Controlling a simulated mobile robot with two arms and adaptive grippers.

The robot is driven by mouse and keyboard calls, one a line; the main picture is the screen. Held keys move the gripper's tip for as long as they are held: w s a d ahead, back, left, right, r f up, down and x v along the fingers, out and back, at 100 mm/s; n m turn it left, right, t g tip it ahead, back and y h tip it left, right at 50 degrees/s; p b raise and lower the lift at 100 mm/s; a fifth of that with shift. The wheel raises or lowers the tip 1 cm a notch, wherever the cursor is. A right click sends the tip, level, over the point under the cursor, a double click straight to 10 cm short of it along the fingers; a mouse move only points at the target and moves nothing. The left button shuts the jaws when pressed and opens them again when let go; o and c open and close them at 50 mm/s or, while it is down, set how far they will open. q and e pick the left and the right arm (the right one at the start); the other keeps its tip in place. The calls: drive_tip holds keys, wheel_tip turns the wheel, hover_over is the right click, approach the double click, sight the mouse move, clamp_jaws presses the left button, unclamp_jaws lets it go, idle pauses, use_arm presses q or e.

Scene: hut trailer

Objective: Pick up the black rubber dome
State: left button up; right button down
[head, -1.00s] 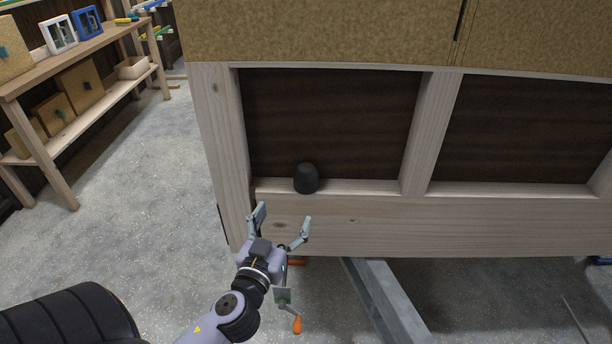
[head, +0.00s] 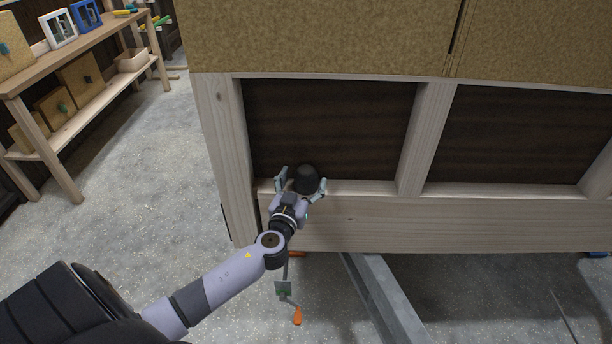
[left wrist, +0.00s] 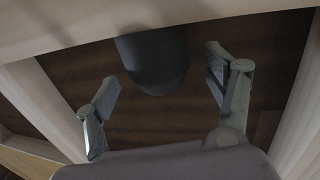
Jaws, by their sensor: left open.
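The black rubber dome (head: 307,179) sits on the wooden ledge (head: 360,188) of the framed wall, near its left post. My left gripper (head: 300,184) is open at the ledge, with a finger on either side of the dome in the head view. In the left wrist view the dome (left wrist: 154,62) appears between the two spread fingers (left wrist: 162,88), apart from both. The dome's lower front is partly hidden by the gripper in the head view. My right gripper is in neither view.
Pale wooden posts (head: 426,135) frame dark recessed panels (head: 330,125) around the ledge. A grey metal beam (head: 385,295) and an orange-handled item (head: 297,316) are below. A wooden shelf bench (head: 70,62) stands at the left, with open floor between.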

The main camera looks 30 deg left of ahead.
use_arm(q)
drive_tip(key=shift+x, duration=1.2)
drive_tip(key=shift+c, duration=0.3)
drive_tip(key=c, duration=1.2)
